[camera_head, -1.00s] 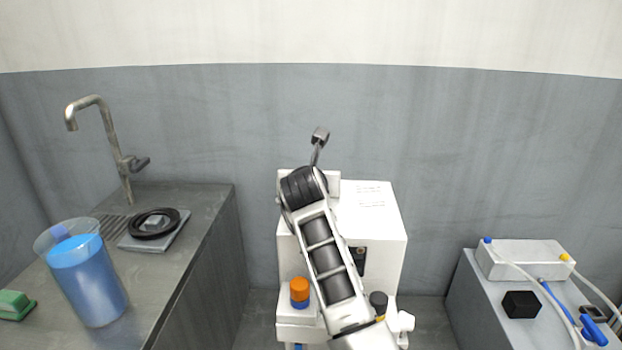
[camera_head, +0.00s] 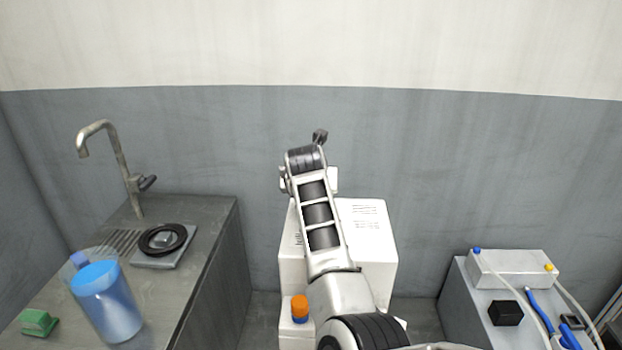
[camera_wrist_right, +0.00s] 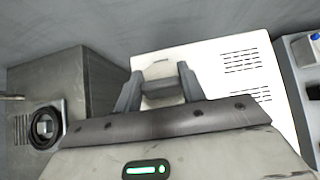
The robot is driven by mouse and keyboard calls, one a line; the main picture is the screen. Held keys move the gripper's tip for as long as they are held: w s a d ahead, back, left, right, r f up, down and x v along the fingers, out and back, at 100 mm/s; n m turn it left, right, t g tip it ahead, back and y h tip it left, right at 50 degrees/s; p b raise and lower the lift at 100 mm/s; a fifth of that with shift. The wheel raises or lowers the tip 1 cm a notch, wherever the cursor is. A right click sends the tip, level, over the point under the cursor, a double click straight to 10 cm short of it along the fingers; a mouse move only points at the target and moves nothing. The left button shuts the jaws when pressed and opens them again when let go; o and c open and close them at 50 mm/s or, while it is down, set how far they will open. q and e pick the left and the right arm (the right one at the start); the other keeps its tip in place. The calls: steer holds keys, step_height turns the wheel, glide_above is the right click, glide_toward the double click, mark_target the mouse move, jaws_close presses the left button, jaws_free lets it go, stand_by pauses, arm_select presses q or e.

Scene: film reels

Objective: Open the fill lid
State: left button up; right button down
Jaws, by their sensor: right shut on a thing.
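The white machine (camera_head: 365,240) stands against the wall, its top marked with small print. A pale fill lid (camera_wrist_right: 158,70) shows at the machine's top left in the right wrist view. My right gripper (camera_wrist_right: 160,80) has a finger on either side of it and is shut on it. In the head view my right arm reaches over the machine and hides most of the lid and the fingers. A small white part (camera_head: 333,180) shows beside the wrist there. How far the lid is tilted cannot be told. My left gripper is in neither view.
A dark counter at left (camera_head: 215,230) carries a tap (camera_head: 121,165), a blue-filled jug (camera_head: 107,305), a black ring (camera_head: 162,240) and a green block (camera_head: 38,322). A grey cabinet (camera_head: 458,300) at right holds a white box (camera_head: 513,268), a black cube (camera_head: 505,312) and tubes.

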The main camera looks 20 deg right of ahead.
steer(key=shift+w+d+r+g+y+p, duration=0.1)
steer(key=shift+w+r+g+y+p, duration=0.15)
steer(key=shift+g, duration=0.3)
steer(key=shift+w+d+r+g+y+p, duration=0.15)
steer(key=shift+w+g+y+p, duration=0.15)
steer(key=shift+g, duration=0.25)
steer(key=shift+w, duration=0.1)
steer(key=c, duration=0.8)
jaws_free()
steer(key=shift+c, duration=0.2)
steer(key=b+v, duration=0.2)
steer(key=v, duration=1.4)
